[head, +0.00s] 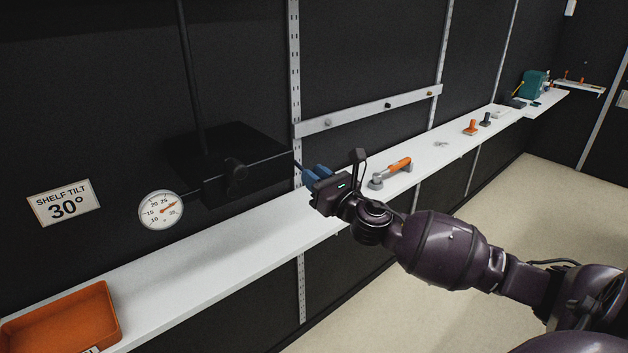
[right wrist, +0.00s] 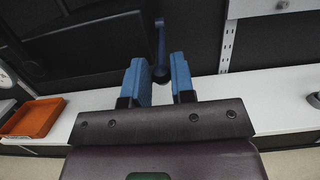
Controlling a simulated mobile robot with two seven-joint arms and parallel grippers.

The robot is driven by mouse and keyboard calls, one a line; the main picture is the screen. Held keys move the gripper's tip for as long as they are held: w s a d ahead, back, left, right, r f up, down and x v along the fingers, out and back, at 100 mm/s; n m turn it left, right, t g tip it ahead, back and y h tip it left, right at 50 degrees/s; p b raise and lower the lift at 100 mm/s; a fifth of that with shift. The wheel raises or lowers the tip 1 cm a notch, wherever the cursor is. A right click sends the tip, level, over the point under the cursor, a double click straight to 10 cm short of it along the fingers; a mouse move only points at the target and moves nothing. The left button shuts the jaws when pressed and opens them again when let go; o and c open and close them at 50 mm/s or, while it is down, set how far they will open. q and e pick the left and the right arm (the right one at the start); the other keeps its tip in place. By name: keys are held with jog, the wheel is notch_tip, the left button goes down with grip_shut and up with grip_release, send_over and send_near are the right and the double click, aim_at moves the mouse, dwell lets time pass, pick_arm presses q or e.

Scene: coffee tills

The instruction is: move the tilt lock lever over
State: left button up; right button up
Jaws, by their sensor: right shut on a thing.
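The tilt lock lever (right wrist: 160,45) shows in the right wrist view as a dark bar with a rounded end between my blue fingertips. In the head view it is mostly hidden by my gripper, at the right end of the black box (head: 230,160) on the wall. My right gripper (head: 316,176) is shut on the lever; its fingers also show in the right wrist view (right wrist: 160,80). A round dial (head: 160,210) sits left of the box, its needle pointing up and right. A sign (head: 63,203) reads "SHELF TILT 30°". My left gripper is not in view.
A white shelf (head: 215,250) runs along the wall below the box. An orange tray (head: 60,318) stands at its near left. An orange-handled tool (head: 392,170) and several small items lie farther right. A metal upright (head: 295,80) is behind my gripper.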

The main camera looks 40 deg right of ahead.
jog(key=shift+s+r, duration=0.1)
jog(key=shift+r, duration=0.4)
jog(key=shift+r, duration=0.1)
jog(key=shift+r, duration=0.7)
jog(key=o, duration=0.8)
jog(key=shift+s, duration=0.1)
jog(key=shift+f, duration=0.1)
